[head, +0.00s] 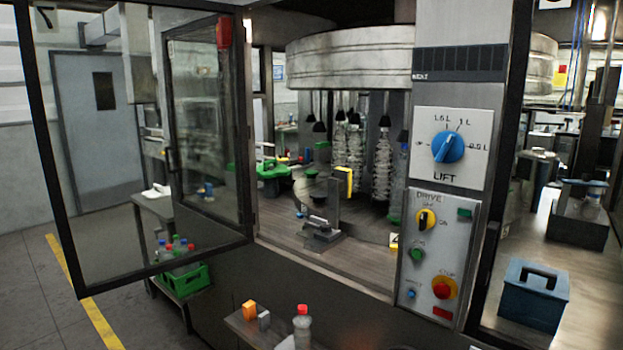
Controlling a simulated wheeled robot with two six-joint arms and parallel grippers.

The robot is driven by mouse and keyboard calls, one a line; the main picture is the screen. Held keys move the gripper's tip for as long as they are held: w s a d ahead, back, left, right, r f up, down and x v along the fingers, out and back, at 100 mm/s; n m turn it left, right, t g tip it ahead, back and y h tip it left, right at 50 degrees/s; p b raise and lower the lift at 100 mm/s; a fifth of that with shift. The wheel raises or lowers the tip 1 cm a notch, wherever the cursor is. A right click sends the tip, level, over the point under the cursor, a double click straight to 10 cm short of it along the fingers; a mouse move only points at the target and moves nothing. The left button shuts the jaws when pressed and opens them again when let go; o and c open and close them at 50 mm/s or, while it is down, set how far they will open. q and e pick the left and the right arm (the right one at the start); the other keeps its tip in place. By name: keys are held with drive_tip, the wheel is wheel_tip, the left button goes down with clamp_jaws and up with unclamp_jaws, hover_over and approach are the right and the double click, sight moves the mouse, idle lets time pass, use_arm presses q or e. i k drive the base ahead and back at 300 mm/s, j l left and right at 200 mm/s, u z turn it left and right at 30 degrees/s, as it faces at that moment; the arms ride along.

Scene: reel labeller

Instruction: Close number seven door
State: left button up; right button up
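The number seven door (165,272) is a clear panel in a dark metal frame at the left of the head view. A "7" shows at its top left corner. The door stands open, swung out to the left, with its right side by the machine opening. A second dark-framed glazed panel (208,125) with a handle shows behind or through it; I cannot tell what it is attached to. The opening to the right of the door shows the machine inside, with bottles under a round metal drum (350,58). Neither of my grippers is in view.
A control panel (432,255) with a blue lift dial stands right of the opening. A small shelf (262,335) with a bottle and small blocks juts out below. A green crate (182,280) of bottles is behind the door's lower edge. A blue box (533,295) sits at right.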

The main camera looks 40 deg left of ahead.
sight(45, 16)
drive_tip(key=j+z, duration=0.1)
drive_tip(key=j, duration=0.6)
drive_tip(key=k+j, duration=0.1)
drive_tip(key=j, duration=0.6)
drive_tip(key=j+z, duration=0.15)
drive_tip(key=j, duration=0.5)
drive_tip(key=j+z, duration=0.1)
drive_tip(key=j, duration=0.3)
drive_tip(key=k+j, duration=0.15)
drive_tip(key=j, duration=0.3)
drive_tip(key=j+z, duration=0.15)
drive_tip(key=j, duration=0.25)
drive_tip(key=k+j+z, duration=0.1)
drive_tip(key=j, duration=0.3)
drive_tip(key=k+j, duration=0.15)
drive_tip(key=j, duration=0.25)
drive_tip(key=k+j+z, duration=0.15)
drive_tip(key=j, duration=0.25)
drive_tip(key=k+j+z, duration=0.1)
drive_tip(key=j, duration=0.3)
drive_tip(key=i+j+z, duration=0.1)
drive_tip(key=j, duration=0.65)
drive_tip(key=j+z, duration=0.1)
drive_tip(key=j, duration=0.7)
